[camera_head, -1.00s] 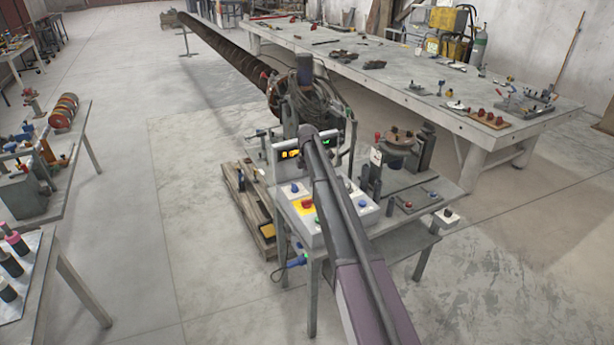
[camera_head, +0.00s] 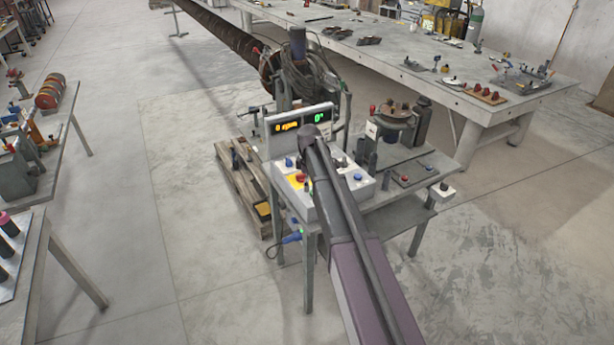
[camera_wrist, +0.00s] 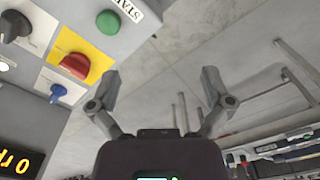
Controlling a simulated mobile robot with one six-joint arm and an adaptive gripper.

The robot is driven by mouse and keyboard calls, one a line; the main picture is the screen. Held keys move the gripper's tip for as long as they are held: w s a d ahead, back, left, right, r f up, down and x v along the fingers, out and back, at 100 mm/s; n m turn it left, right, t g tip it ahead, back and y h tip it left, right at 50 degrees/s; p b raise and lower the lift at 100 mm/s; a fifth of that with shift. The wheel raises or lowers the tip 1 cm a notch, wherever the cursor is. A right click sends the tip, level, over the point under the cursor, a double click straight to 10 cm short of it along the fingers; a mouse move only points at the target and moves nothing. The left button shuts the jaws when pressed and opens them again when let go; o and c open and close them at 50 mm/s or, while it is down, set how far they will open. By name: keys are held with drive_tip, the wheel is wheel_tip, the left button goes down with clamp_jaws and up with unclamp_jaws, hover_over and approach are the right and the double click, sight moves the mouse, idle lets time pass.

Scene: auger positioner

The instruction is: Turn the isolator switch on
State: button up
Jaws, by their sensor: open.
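The likely isolator switch is a red knob (camera_wrist: 75,66) on a yellow plate (camera_wrist: 94,60); no label on it is readable. In the head view the red knob (camera_head: 299,178) sits on the front of the light grey control box (camera_head: 310,205), just left of my arm. My gripper (camera_wrist: 160,88) is open and empty in the wrist view. Its left finger is near the plate's edge in the picture, with the red knob outside the jaws to the left. Whether that finger touches the box cannot be told.
Near the red knob are a green button (camera_wrist: 108,22) by a START label, a blue knob (camera_wrist: 57,92) and a black knob (camera_wrist: 14,25). A display (camera_head: 300,124) reads 0 rpm and 0°. Behind stands a cable-wrapped machine (camera_head: 297,80). Open floor (camera_head: 200,270) lies left of the stand.

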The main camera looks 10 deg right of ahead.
drive_tip(key=s+f+m+b, duration=0.3)
drive_tip(key=s+m, duration=0.4)
drive_tip(key=s, duration=0.7)
drive_tip(key=shift+s+f+b, duration=0.3)
drive_tip(key=shift+f+b, duration=0.1)
drive_tip(key=shift+f, duration=0.15)
drive_tip(key=s+m, duration=0.6)
drive_tip(key=s, duration=0.8)
drive_tip(key=shift+m, duration=0.4)
